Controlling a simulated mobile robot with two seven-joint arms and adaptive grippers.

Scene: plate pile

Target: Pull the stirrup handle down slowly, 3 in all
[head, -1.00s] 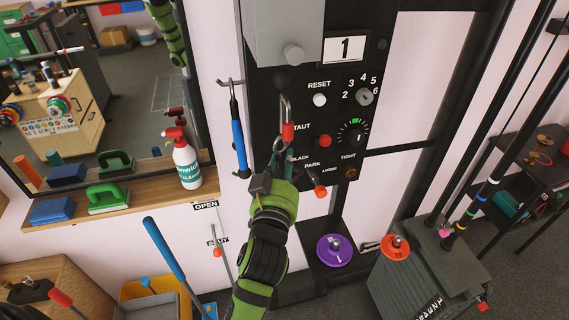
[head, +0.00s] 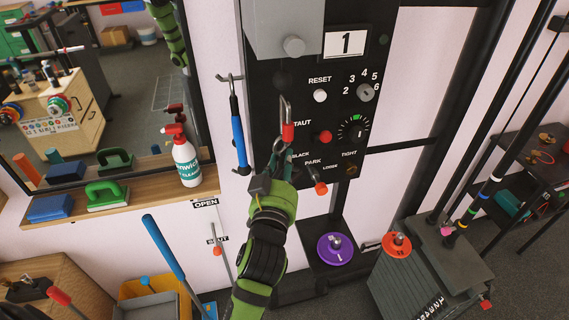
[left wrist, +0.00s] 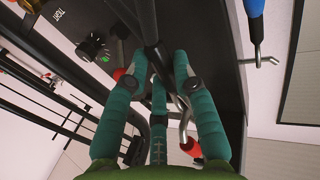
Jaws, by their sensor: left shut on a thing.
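My left gripper (head: 281,160) is in front of the black machine panel, just below a red-sleeved metal hook (head: 288,131). In the left wrist view its teal fingers (left wrist: 165,78) are closed around a dark bar of the stirrup handle (left wrist: 151,32). A silver link shows beside the fingers, with the red-sleeved hook (left wrist: 191,147) near it. Most of the handle is hidden by the fingers in the head view. The counter (head: 345,43) on the panel reads 1. My right gripper is not identifiable in these views.
The panel carries a white reset button (head: 320,95), red knob (head: 325,137), red-tipped lever (head: 320,188) and round dial (head: 352,131). A blue-handled tool (head: 239,140) hangs to the left. A spray bottle (head: 187,162) stands on the shelf. A purple disc (head: 335,249) is below.

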